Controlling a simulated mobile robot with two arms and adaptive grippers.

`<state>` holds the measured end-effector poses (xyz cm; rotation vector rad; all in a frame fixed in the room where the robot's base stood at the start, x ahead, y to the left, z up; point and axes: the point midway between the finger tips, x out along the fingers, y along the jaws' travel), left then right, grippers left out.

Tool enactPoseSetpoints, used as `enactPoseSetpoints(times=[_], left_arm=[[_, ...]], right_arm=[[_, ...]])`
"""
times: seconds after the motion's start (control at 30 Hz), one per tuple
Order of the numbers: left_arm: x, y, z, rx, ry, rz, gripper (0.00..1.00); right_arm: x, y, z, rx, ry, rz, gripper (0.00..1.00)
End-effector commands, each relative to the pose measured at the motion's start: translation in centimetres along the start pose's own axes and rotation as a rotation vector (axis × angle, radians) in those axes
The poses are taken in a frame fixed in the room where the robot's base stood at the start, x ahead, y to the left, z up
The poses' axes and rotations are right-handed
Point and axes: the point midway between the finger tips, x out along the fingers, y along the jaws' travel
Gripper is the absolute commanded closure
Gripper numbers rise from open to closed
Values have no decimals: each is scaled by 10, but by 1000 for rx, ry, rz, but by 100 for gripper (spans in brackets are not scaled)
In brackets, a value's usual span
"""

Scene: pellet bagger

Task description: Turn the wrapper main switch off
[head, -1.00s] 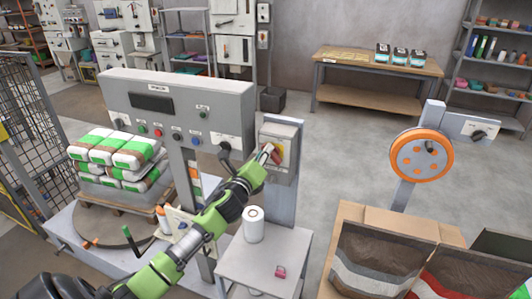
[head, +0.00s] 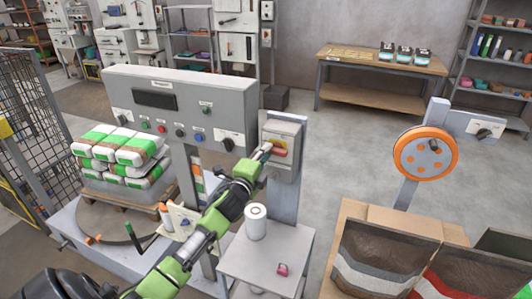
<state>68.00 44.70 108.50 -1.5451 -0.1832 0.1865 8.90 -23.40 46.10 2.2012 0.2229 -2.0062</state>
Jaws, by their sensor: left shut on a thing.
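The wrapper main switch is a grey box (head: 287,131) on a post to the right of the wrapper's control panel. The fingers hide the handle's left end. My right gripper is not in view.
The control panel (head: 228,98) stands just left of the switch. A small table (head: 290,245) below holds a white roll (head: 256,221) and a pink padlock-like item (head: 283,269). Stacked bags (head: 120,147) sit on the turntable at left.

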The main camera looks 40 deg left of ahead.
Motion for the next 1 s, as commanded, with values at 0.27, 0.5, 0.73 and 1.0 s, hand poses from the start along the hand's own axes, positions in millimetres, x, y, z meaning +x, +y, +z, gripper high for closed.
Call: enactPoseSetpoints(times=[0.27,0.5,0.73,1.0], left_arm=[[1,-3,1,-34,-1,-7,100],[1,-4,1,-36,-1,-7,100],[1,-2,0,-35,0,-5,69],[0,0,0,-33,0,-2,69]], right_arm=[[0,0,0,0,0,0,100],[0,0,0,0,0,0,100],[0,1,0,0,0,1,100],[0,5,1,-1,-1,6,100]])
